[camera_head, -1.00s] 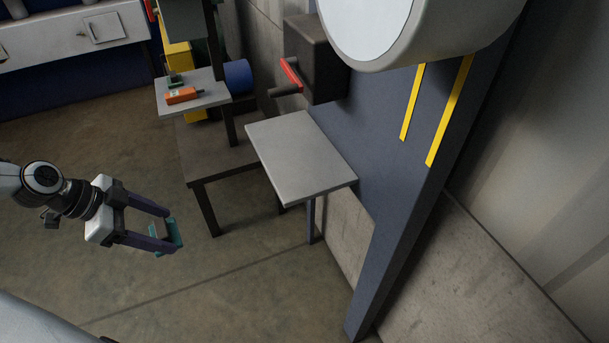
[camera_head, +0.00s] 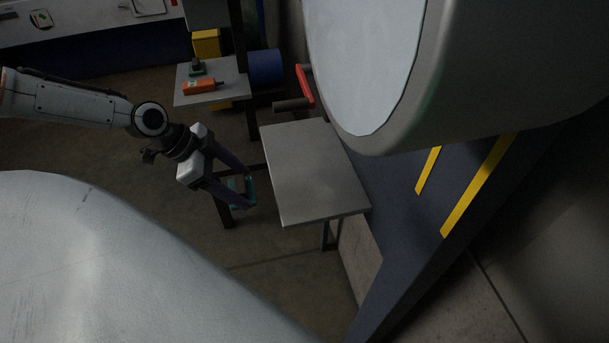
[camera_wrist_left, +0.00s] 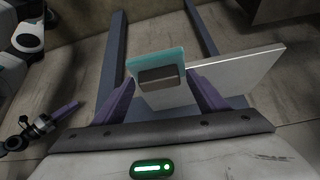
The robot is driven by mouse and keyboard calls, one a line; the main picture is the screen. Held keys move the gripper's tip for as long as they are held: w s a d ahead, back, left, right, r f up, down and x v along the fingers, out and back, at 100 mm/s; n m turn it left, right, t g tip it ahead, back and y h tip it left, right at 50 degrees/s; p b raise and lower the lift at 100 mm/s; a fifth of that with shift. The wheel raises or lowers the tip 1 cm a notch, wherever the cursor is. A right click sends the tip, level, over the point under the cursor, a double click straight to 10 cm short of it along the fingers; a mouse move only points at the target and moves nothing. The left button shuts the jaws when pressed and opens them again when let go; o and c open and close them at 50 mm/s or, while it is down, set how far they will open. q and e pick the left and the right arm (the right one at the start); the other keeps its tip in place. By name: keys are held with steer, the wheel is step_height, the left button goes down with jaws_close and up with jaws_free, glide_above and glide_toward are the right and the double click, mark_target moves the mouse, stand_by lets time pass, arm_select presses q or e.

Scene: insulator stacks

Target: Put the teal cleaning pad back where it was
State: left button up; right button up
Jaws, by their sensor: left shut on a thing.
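The teal cleaning pad (camera_head: 250,191) is between the fingertips of my left gripper (camera_head: 243,191), mostly hidden by the fingers in the head view. In the left wrist view the pad (camera_wrist_left: 157,60) shows a teal edge and a grey and dark block. My left gripper (camera_wrist_left: 163,92) is shut on it there too. The gripper holds the pad in the air just left of a bare grey shelf (camera_head: 312,178). The shelf (camera_wrist_left: 238,76) lies behind the pad in the left wrist view.
A smaller shelf (camera_head: 232,91) holds an orange device (camera_head: 202,87) and a dark green item (camera_head: 197,67). A blue panel with yellow stripes (camera_head: 478,185) stands right.

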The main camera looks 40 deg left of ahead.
arm_select(q)
steer(key=shift+w+d+f, duration=0.15)
steer(key=shift+w+d, duration=0.25)
steer(key=shift+d, duration=0.05)
steer(key=shift+w+d, duration=0.15)
steer(key=shift+w, duration=0.2)
steer(key=w+d+b, duration=0.1)
steer(key=w+d, duration=0.3)
steer(key=w+d+b, duration=0.2)
steer(key=w+d, duration=0.2)
steer(key=w, duration=0.1)
steer(key=shift+w+d+r, duration=0.1)
steer(key=shift+d+r, duration=0.1)
steer(key=shift+w+d+f, duration=0.1)
steer(key=shift+w+d, duration=0.05)
steer(key=shift+f, duration=1.75)
arm_select(e)
steer(key=shift+w+f, duration=0.2)
steer(key=shift+f, duration=1.55)
arm_select(q)
steer(key=o, duration=1)
